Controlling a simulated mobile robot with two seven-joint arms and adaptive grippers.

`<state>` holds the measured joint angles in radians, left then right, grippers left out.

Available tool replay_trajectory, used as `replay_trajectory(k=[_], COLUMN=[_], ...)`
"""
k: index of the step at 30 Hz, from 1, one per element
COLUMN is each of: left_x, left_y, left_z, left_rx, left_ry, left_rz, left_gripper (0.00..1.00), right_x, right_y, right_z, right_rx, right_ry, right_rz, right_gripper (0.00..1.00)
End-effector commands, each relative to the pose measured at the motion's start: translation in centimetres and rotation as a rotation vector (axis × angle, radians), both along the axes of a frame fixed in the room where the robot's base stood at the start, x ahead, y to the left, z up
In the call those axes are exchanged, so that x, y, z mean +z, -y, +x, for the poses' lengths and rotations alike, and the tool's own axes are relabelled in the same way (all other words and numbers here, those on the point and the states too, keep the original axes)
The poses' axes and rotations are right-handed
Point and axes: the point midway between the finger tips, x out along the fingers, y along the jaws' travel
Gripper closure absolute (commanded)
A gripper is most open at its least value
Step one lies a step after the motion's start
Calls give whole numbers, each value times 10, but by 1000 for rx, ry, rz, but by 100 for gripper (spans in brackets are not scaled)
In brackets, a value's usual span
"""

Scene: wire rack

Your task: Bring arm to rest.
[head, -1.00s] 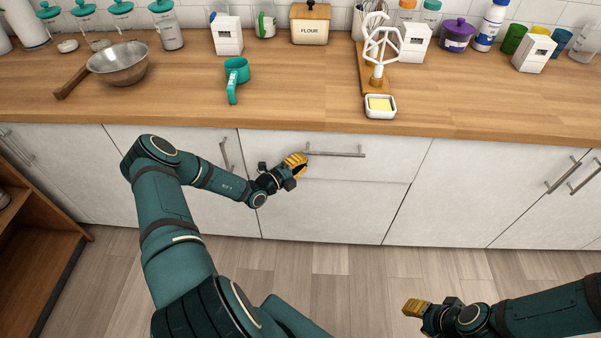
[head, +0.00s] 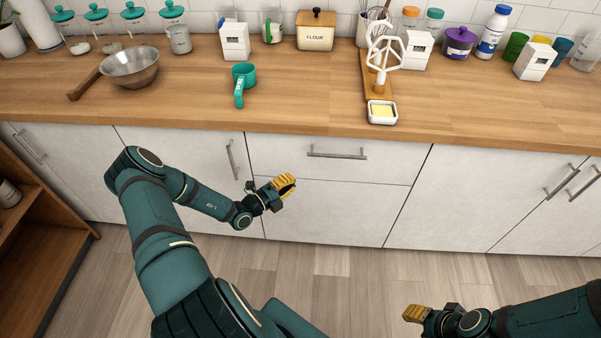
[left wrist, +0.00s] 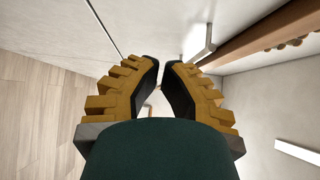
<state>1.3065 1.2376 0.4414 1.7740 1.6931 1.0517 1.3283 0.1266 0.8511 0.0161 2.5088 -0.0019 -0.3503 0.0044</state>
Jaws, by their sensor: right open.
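My left gripper (head: 290,183) is in front of the white cabinet fronts, below and left of the bar handle (head: 337,156) of the middle drawer. It is apart from the handle. In the left wrist view its two yellow-ribbed fingers (left wrist: 161,66) lean toward each other, with a narrow gap at the tips and nothing held between them. My right gripper (head: 408,313) is low at the right of the head view, above the floor, open and holding nothing visible. The middle drawer (head: 385,168) looks flush with its neighbours.
The wooden counter (head: 310,95) lies above and behind my left gripper. A brown shelf unit (head: 50,255) stands at the left. The floor (head: 345,285) between my arms is clear.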

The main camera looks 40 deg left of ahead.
Motion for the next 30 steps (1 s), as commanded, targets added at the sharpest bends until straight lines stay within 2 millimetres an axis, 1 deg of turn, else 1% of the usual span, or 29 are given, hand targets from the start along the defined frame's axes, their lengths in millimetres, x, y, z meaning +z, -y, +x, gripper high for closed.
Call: replay_trajectory(k=[1,3,9,17,20,23,26,27,29,30], left_x=[1,1,0,0,0,1,-1,-1,-4,-6], left_y=[-2,-5,-9,-8,4,42,103,131,170,195], left_z=[-9,-19,-36,-38,-35,-32,-36,-42,-56,-69], left_rx=[2,1,0,-3,-45,-177,-405,-519,-702,-833], left_ry=[-1,-1,0,0,-6,-17,-18,-6,26,64], left_rz=[-2,-1,-1,0,26,110,272,355,500,607], left_gripper=[100,100,100,100,100,100,100,100,100,100], right_x=[2,3,5,5,5,5,5,5,5,5], right_y=[0,0,0,0,0,0,0,0,0,0], right_z=[-1,-1,-1,-2,-2,-2,-2,-2,-2,-2], right_rx=[-1,0,0,0,0,0,0,0,0,0], right_ry=[-1,-3,-4,-4,-4,-4,-4,-4,-4,-4], right_rz=[0,0,1,1,1,1,1,1,1,1], right_gripper=[58,58,58,58,58,58,58,58,58,58])
